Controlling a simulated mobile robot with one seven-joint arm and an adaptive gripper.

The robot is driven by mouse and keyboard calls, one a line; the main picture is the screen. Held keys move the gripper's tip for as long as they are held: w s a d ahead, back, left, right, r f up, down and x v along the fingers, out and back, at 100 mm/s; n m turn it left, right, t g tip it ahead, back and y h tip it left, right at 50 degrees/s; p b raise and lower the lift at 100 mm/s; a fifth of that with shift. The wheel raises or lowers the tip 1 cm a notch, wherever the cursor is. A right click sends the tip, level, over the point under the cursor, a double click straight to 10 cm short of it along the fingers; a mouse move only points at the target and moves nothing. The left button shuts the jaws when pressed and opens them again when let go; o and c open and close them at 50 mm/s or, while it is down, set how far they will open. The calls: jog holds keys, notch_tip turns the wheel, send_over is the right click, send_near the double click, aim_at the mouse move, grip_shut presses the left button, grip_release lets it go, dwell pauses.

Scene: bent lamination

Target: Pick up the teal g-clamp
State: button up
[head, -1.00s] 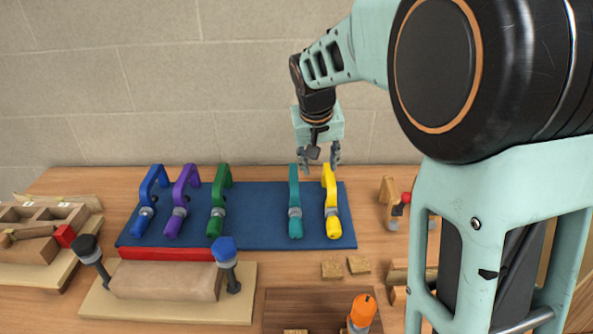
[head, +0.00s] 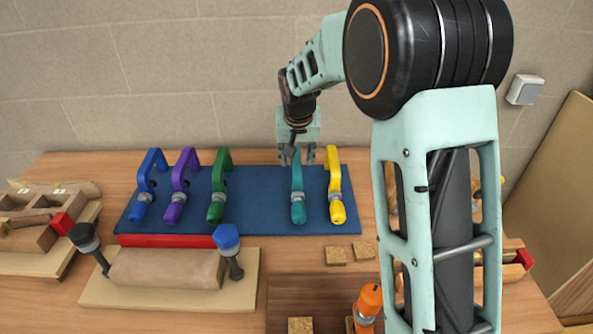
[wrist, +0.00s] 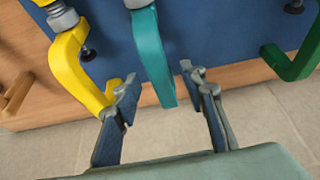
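The teal g-clamp (head: 297,188) lies on the blue mat (head: 255,222), between the green clamp and the yellow clamp. In the wrist view the teal clamp's frame (wrist: 150,52) runs down toward the space between my fingers. My gripper (head: 297,158) is at the back edge of the mat, by the far end of the teal clamp. In the wrist view my gripper (wrist: 165,95) is open, with one finger on each side of the teal clamp's end. The left fingertip is close to the yellow clamp (wrist: 75,68); I cannot tell whether they touch.
A green clamp (head: 218,185), a purple clamp (head: 180,185) and a blue clamp (head: 149,185) lie left on the mat. A wooden block on a board (head: 130,292) with two dark-stemmed clamps stands in front. The stone wall (head: 160,80) is close behind.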

jog(key=shift+x, duration=1)
jog(key=shift+w, duration=0.1)
jog(key=shift+r, duration=0.1)
grip_shut()
jog(key=shift+r, duration=0.1)
jog(key=shift+r, duration=0.55)
jog(key=v, duration=0.2)
jog(key=s+v, duration=0.1)
jog(key=v, duration=0.5)
jog(key=shift+s+a+f, duration=0.1)
jog(key=shift+s+f, duration=0.1)
jog(key=s+r+p, duration=0.3)
jog(key=s+r, duration=0.6)
jog(key=r, duration=0.1)
jog(key=shift+s+r, duration=0.35)
jog(key=shift+s, duration=0.05)
